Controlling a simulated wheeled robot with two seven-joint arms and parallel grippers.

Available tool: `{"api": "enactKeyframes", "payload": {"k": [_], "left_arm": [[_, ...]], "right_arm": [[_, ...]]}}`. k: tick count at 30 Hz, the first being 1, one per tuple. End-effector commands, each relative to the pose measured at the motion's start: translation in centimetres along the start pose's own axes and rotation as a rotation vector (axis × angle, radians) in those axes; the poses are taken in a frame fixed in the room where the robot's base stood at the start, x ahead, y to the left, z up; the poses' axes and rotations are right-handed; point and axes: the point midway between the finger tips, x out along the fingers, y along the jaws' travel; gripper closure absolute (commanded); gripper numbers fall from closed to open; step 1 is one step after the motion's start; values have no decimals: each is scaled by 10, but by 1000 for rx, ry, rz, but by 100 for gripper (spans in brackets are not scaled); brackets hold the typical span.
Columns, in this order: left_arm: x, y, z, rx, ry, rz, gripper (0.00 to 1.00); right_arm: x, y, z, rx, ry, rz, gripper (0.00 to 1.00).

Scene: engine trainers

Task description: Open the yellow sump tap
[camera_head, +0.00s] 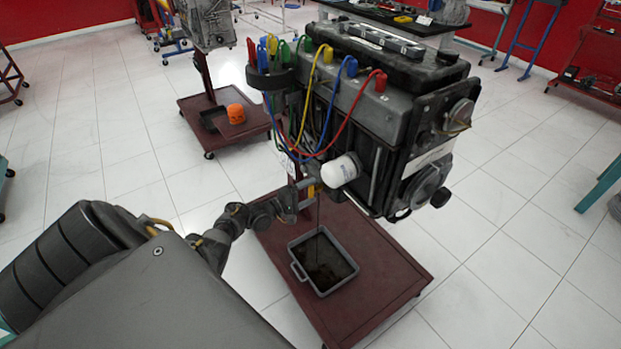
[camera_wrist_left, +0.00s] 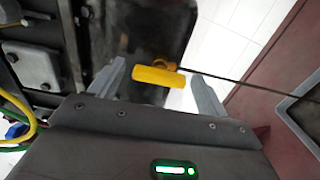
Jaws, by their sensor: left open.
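The yellow sump tap (camera_wrist_left: 158,77) sits under the engine, its handle between the fingers of my left gripper (camera_wrist_left: 160,88) in the left wrist view. The fingers are open, with a gap on each side of the handle. In the head view my left gripper (camera_head: 303,192) is below the engine (camera_head: 385,115), near the white filter (camera_head: 340,171), and a small yellow part of the tap (camera_head: 311,189) shows. A thin dark stream (camera_head: 318,212) runs from the tap area down to the grey drain tray (camera_head: 340,284). My right gripper is out of view.
The tray stands on the dark red trolley base (camera_head: 385,262). Coloured cables (camera_head: 322,125) hang from the engine's side above my gripper. Another trainer trolley (camera_head: 185,105) with an orange object (camera_head: 236,114) stands behind.

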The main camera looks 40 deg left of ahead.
Motion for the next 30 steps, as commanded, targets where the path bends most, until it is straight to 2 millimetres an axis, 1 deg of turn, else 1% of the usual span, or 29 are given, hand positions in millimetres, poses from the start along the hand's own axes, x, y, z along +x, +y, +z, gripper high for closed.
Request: {"api": "enactKeyframes", "payload": {"k": [3,9,12,15,20,30], "left_arm": [[-23,2,-1,2,2,-3,24],[-63,0,-1,1,2,-4,24],[-79,0,0,0,1,-3,24],[-90,0,0,0,1,-1,24],[-98,0,0,0,1,-1,24],[-98,0,-1,0,1,0,24]], "right_arm": [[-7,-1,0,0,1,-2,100],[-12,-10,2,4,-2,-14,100],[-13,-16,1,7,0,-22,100],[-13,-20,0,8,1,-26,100],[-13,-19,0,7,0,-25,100],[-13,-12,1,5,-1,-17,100]]}}
